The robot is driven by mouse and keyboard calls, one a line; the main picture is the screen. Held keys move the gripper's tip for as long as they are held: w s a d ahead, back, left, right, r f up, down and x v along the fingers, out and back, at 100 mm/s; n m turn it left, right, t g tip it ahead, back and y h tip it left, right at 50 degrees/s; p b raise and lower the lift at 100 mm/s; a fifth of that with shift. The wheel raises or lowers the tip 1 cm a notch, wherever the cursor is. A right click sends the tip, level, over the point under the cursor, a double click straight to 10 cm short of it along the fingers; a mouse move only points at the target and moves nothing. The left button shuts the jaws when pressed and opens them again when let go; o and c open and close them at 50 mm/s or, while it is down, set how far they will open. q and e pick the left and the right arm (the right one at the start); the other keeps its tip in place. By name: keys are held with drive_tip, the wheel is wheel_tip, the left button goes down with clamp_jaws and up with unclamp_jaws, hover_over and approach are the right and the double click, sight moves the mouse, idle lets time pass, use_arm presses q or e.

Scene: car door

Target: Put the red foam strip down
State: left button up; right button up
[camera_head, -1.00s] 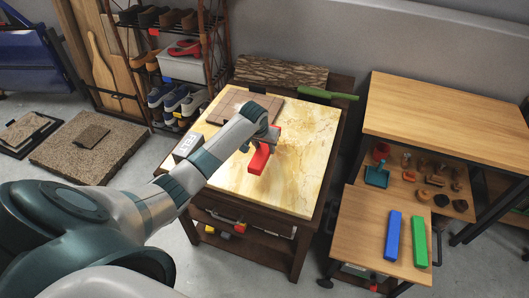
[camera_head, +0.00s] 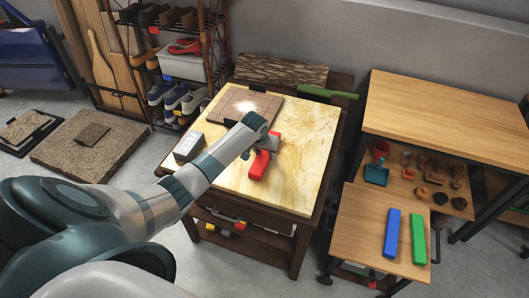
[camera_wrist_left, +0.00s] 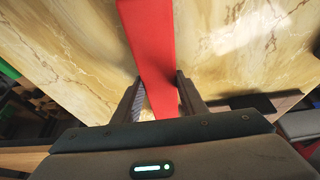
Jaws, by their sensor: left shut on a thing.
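The red foam strip (camera_head: 259,166) is over the middle of the marble-topped table (camera_head: 290,190). My left gripper (camera_head: 266,146) holds it near its far end, partly hidden by my wrist in the head view. In the left wrist view the red strip (camera_wrist_left: 150,45) runs between the two fingers of my left gripper (camera_wrist_left: 157,92), which are shut on its sides. The strip is close to the marble surface; I cannot tell whether it touches. My right gripper is not in view.
Blue (camera_head: 392,233) and green (camera_head: 418,239) strips lie on the right wooden table. The marble's right side is clear.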

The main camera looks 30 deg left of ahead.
use_arm(q)
drive_tip(key=shift+f, duration=0.1)
drive_tip(key=o, duration=1)
drive_tip(key=shift+r, duration=0.2)
drive_tip(key=b+v, duration=0.1)
drive_tip(key=v, duration=1.1)
drive_tip(key=shift+f, duration=0.1)
